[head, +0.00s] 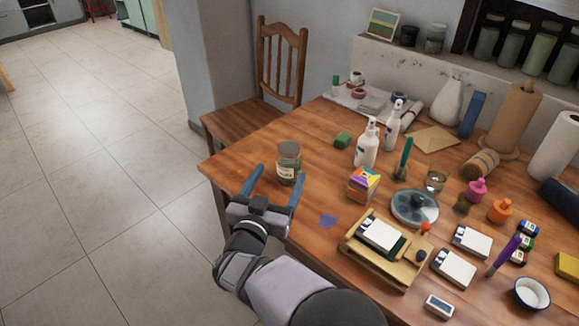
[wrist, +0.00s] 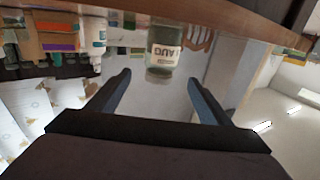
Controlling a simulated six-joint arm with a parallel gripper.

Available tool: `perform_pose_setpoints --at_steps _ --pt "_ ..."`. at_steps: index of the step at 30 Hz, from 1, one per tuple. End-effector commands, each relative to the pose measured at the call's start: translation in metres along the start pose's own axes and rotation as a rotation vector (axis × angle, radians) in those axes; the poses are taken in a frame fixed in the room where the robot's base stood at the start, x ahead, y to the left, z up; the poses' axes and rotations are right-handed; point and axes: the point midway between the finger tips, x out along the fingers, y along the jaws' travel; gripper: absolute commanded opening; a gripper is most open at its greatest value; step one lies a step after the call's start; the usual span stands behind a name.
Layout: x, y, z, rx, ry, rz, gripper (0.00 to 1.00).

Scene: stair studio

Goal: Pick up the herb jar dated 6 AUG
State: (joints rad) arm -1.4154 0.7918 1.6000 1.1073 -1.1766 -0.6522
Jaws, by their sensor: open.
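A glass herb jar (head: 288,163) with a dark filling and a pale label stands upright near the left corner of the wooden table (head: 318,192). In the wrist view, which is upside down, the jar (wrist: 162,60) shows its label with inverted letters that look like AUG; the number is not clear. My gripper (head: 278,172) is open and empty, its two blue fingers pointing at the jar from the table's near edge. In the wrist view the jar appears between and just beyond the fingertips (wrist: 160,78). I cannot tell whether they touch it.
A stack of coloured boxes (head: 363,184), a white spray bottle (head: 367,146) and a green sponge (head: 343,139) stand right of and behind the jar. A wooden chair (head: 262,118) is at the far edge. The table around the jar is clear.

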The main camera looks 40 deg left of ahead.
Motion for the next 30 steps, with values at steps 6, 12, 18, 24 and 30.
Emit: perform_pose_setpoints --at_steps 6,12,18,24,30 --pt "0.0 0.0 0.015 0.001 0.001 0.0 0.73" --pt "0.012 0.001 0.015 0.002 0.0 0.001 0.73" --pt "0.022 0.0 0.015 0.0 0.0 -0.001 0.73" --pt "0.031 0.0 0.016 0.001 0.001 0.001 0.73" --pt "0.056 0.001 0.018 0.001 0.0 0.002 0.73"
